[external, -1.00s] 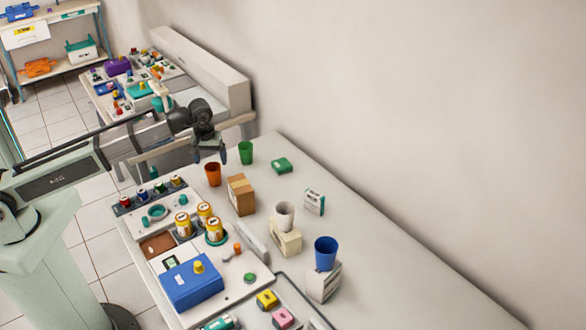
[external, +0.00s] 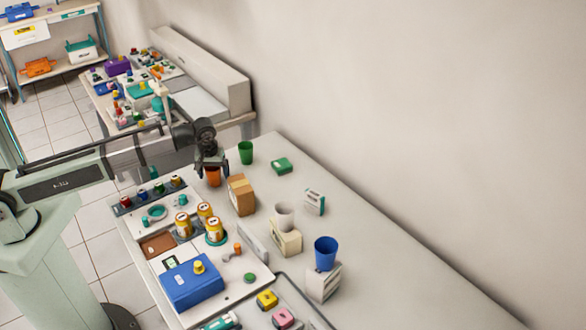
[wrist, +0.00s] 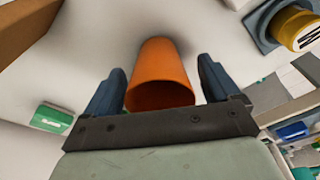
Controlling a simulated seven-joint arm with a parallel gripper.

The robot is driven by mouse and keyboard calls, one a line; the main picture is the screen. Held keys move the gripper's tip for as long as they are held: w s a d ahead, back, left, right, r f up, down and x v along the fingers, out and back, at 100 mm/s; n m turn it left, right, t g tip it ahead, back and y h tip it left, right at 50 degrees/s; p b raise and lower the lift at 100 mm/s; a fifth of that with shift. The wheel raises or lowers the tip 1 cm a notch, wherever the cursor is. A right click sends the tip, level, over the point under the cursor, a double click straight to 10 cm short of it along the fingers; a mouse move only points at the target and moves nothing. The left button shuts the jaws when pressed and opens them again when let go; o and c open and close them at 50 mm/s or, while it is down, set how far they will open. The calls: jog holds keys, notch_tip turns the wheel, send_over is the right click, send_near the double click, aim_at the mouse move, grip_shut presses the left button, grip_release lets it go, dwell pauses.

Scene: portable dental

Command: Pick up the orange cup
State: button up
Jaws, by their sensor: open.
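The orange cup (external: 212,177) stands on the table near its far left end, partly hidden under my gripper (external: 211,164). In the wrist view the orange cup (wrist: 160,72) lies between the two dark blue fingers of my gripper (wrist: 163,82), with its open rim toward the camera. The fingers are apart, with a visible gap to the cup on each side. I cannot tell whether either finger touches it.
A cardboard box (external: 241,195) stands just right of the cup. A green cup (external: 246,152) and a green box (external: 281,165) are behind it. Yellow cans (external: 205,210) stand nearer the front. A white cup (external: 284,215) and blue cup (external: 326,253) sit on boxes.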

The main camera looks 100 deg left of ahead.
jog(key=c, duration=1.1)
jog(key=shift+o, duration=0.2)
jog(key=shift+r, duration=0.1)
